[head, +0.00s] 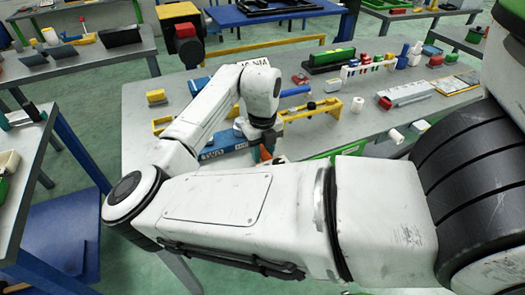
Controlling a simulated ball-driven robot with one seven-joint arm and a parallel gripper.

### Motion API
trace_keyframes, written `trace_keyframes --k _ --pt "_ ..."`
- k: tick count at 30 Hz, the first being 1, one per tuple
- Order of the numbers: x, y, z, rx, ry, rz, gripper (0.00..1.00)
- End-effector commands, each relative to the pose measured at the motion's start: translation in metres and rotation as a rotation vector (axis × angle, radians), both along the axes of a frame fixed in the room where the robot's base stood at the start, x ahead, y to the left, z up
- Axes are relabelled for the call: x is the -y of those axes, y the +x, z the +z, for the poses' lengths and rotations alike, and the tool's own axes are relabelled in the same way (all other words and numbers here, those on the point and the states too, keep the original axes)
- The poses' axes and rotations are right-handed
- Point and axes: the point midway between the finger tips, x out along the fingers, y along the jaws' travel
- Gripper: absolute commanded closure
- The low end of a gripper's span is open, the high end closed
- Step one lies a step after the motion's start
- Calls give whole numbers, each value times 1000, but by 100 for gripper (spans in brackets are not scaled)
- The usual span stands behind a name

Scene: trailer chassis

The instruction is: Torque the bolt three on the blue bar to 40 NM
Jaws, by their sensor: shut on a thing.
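The blue bar (228,143) lies on the grey workbench beside my wrist, with small light labels on it that are partly hidden. My gripper (264,142) points down at the right end of the blue bar, and my own arm covers much of it. It is shut on a tool (266,154) with an orange-red part, of which only a little shows. I cannot make out bolt three or whether the tool touches it.
A yellow bar (310,110) on supports stands right of my wrist. The workbench (150,82) also carries a green block (328,60), bottles (410,52) and a grey tray (405,93). Other tables stand left and behind. My arm hides the bench's front edge.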

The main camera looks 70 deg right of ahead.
Motion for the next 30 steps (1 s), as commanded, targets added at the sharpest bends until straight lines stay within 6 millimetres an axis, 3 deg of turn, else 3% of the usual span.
trace_keyframes --k 30 --pt "-14 17 0 0 -1 -144 100"
